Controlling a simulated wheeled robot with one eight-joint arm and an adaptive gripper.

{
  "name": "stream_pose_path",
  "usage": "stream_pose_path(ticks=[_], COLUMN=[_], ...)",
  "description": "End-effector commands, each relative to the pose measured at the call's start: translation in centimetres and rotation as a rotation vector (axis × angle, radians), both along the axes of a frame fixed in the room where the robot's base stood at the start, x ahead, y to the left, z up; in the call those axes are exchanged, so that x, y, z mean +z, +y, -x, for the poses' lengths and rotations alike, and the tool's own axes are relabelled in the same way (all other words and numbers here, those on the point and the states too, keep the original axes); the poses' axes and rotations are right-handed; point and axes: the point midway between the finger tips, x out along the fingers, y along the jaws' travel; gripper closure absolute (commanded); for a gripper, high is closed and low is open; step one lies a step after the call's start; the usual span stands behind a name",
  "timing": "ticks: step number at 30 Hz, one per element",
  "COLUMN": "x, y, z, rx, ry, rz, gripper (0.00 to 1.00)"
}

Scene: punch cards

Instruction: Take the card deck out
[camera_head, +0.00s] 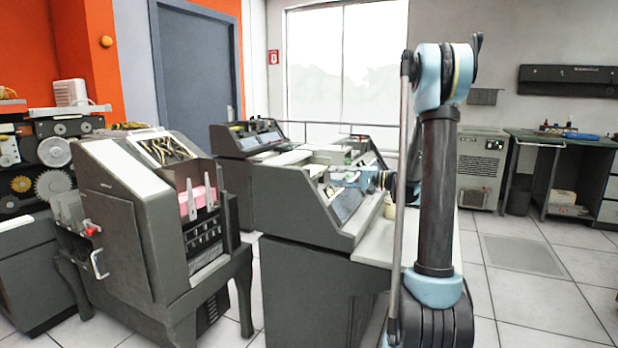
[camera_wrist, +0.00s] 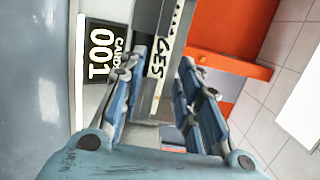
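A pink card deck (camera_head: 198,200) sits in the slot of the grey card machine (camera_head: 120,200) at left in the head view, behind two upright pale prongs. In the wrist view my gripper (camera_wrist: 162,60) has its two blue fingers apart. A pale strip with dark handwritten letters (camera_wrist: 158,70) shows between and beyond the fingers; I cannot tell whether it is a card edge or whether it touches them. A black label reading 001 (camera_wrist: 103,52) is left of the fingers. In the head view my gripper is over the middle console and partly hidden by my arm.
The middle console (camera_head: 310,205) has a sloped panel and a pale desk top (camera_head: 405,245). Another grey machine (camera_head: 250,138) stands behind it. A workbench (camera_head: 555,145) is at the right wall. Tiled floor is clear at the front right.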

Motion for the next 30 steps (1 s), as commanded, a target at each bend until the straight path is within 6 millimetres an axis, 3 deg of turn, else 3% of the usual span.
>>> stream_pose_path(ticks=[8,18,26,30], x=[0.0,-0.1,-0.1,-0.1], y=[1.3,5.3,5.7,5.6], z=[-0.2,-1.0,-1.1,-1.1], rx=[0.001,0.002,0.0,0.0], ry=[0.0,0.0,0.0,0.0], rz=[0.0,0.0,0.0,0.0], gripper=[0.69,0.69,0.69,0.99])
